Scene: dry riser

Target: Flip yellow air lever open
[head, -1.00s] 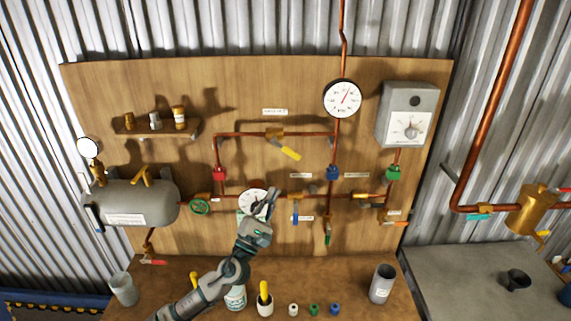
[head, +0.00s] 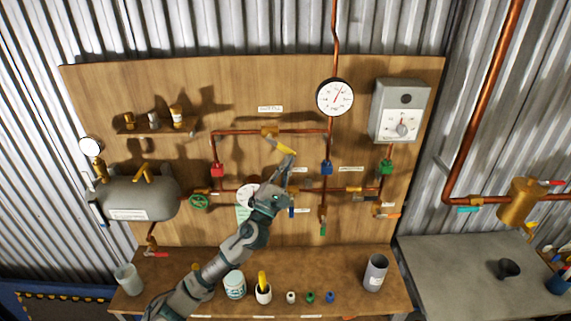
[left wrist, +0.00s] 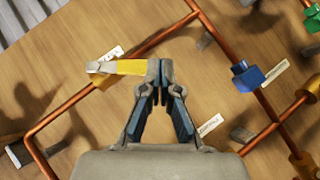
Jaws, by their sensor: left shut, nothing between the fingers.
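The yellow lever (head: 280,146) sits on the brass valve (head: 269,132) of the upper copper pipe and slants down to the right. In the left wrist view, the yellow lever (left wrist: 130,67) runs from its pale metal end to my fingertips. My left gripper (head: 288,162) is shut and empty, its tips up at the lever's lower free end. The left wrist view shows my gripper (left wrist: 160,70) beside that end; I cannot tell if they touch. My right gripper is not in view.
A red fitting (head: 217,169) and a blue fitting (head: 327,167) flank the lever on the vertical pipes. A round gauge (head: 335,97) stands above right. My arm partly hides a lower gauge. Cups and small caps stand on the bench (head: 340,262) below.

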